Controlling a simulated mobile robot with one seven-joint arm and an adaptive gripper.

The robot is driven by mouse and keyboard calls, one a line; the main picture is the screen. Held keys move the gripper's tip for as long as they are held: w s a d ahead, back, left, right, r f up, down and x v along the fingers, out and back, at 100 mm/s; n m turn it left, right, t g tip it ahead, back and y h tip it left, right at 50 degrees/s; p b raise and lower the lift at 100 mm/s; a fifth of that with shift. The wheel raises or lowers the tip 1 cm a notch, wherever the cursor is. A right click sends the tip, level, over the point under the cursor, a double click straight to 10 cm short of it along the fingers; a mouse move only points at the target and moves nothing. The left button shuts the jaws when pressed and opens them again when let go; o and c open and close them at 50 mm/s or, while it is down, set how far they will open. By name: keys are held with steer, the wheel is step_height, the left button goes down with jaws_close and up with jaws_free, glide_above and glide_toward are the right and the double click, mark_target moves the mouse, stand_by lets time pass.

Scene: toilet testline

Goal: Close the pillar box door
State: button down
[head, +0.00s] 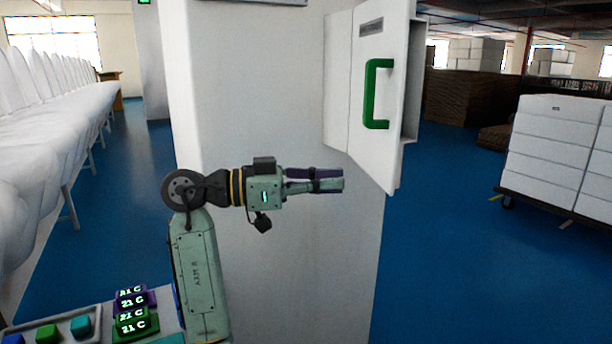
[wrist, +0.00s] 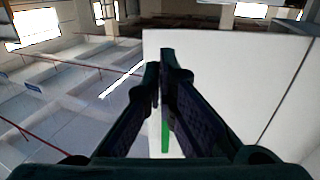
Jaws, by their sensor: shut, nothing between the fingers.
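The pillar box door (head: 381,95) is a white panel with a green handle (head: 371,94) on its face, in the head view. It stands swung out from the white pillar (head: 270,120), so the box is open. My gripper (head: 342,180) is shut and empty, pointing right, in front of the pillar and just left of the door's lower edge. In the wrist view the shut fingers (wrist: 160,58) lie in front of a white surface (wrist: 235,85), with a bit of green (wrist: 165,135) showing between them. I cannot tell whether the fingers touch the door.
A row of white toilets (head: 45,120) runs along the left. A cart of stacked white boxes (head: 560,150) stands at the right. Stacked brown material (head: 470,97) is behind. Blue floor (head: 450,260) right of the pillar is clear. Coloured blocks (head: 135,310) sit at lower left.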

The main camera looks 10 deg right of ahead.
mark_target(385, 180)
steer(key=d+p, duration=0.2)
steer(key=d, duration=0.5)
steer(key=shift+d, duration=0.1)
steer(key=shift+s+d, duration=0.1)
steer(key=shift+d, duration=0.05)
